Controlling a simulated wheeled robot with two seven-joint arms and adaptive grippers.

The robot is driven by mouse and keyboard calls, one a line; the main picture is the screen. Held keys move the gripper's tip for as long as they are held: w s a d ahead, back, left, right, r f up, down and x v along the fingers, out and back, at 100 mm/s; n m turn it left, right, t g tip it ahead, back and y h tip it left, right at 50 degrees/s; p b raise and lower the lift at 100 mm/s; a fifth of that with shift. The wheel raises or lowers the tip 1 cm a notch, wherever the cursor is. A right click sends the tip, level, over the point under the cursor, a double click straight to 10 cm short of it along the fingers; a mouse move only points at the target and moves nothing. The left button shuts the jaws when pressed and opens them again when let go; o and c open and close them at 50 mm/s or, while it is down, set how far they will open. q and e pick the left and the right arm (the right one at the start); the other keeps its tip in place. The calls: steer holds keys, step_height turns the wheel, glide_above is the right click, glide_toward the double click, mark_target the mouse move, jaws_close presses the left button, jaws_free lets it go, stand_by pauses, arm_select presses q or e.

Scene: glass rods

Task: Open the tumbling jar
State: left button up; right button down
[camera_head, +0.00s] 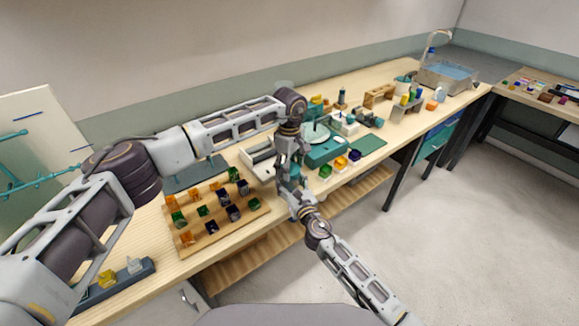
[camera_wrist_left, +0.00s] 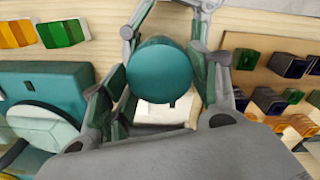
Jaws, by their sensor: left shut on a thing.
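The jar shows as a teal round end (camera_wrist_left: 160,72) in the left wrist view; the rest of its body is hidden. My left gripper (camera_wrist_left: 168,90) is shut on it, with one finger on each side. My right gripper (camera_head: 287,190) comes up from below and meets the left one. Its grey links show beyond the jar in the left wrist view, but whether its fingers are closed is unclear.
A wooden board (camera_head: 215,237) with several coloured glass blocks lies left of the grippers. A teal machine (camera_head: 325,150) stands just right of them on the bench. A white-and-grey box (camera_head: 258,153) is behind. The floor in front is free.

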arm_select(q)
steer(key=n, duration=2.1)
steer(key=shift+w+r, duration=0.1)
steer(key=n, duration=0.6)
steer(key=shift+n, duration=0.4)
steer(key=shift+r, duration=1.25)
stand_by(0.9)
steer(key=shift+r, duration=1.85)
